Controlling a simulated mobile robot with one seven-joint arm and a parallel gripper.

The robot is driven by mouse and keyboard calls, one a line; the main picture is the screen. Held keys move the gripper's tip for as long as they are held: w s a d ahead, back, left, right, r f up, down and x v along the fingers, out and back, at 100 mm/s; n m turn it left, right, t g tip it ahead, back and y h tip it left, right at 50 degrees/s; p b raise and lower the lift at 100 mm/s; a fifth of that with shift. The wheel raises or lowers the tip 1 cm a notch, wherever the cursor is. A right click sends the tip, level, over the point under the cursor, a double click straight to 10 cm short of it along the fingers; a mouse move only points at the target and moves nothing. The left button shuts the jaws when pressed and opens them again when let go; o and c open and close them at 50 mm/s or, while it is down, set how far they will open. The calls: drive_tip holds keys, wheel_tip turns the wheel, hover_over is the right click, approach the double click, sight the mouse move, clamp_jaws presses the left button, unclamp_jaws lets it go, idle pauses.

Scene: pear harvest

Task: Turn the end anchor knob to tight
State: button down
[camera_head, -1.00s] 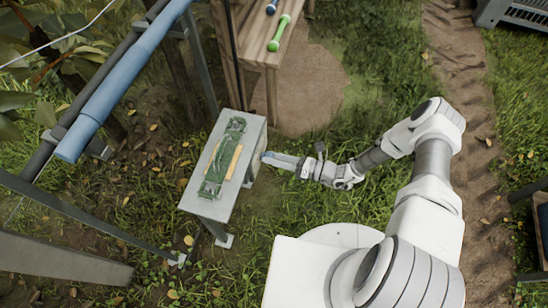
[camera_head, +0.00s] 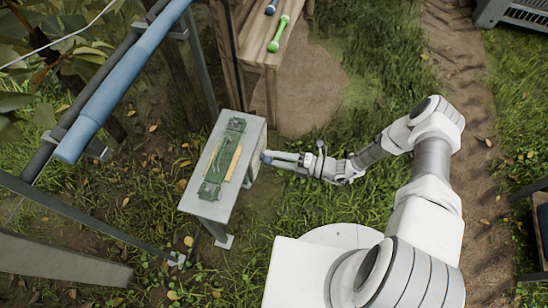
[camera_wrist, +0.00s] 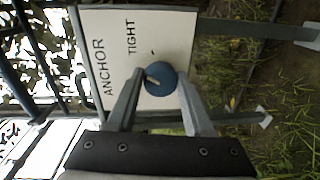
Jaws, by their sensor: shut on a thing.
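The blue round knob (camera_wrist: 164,84) sits on a pale panel (camera_wrist: 158,24) marked ANCHOR and TIGHT in the wrist view. A small dark tick shows on the panel just above the knob, near the word TIGHT. A short pale mark on the knob's left part lies off to the left of that tick. My gripper (camera_wrist: 160,76) has one finger on each side of the knob and is shut on it. In the head view, my gripper (camera_head: 271,157) is at the right side of the grey bench (camera_head: 202,206), where the panel's face is hidden.
Green parts (camera_head: 219,164) and a yellowish strip lie on the bench top. A wooden table (camera_head: 262,55) with a green-handled tool (camera_head: 278,34) stands behind. A blue-sleeved rail (camera_head: 120,82) runs at upper left.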

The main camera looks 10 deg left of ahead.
drive_tip(key=shift+d+f+m, duration=0.1)
drive_tip(key=shift+f+m, duration=0.05)
drive_tip(key=shift+m, duration=3.25)
drive_tip(key=shift+c, duration=1.5)
unclamp_jaws()
drive_tip(key=d+r+p, duration=0.1)
drive_tip(key=d+p, duration=0.1)
drive_tip(key=d, duration=1.5)
drive_tip(key=shift+s+d, duration=0.15)
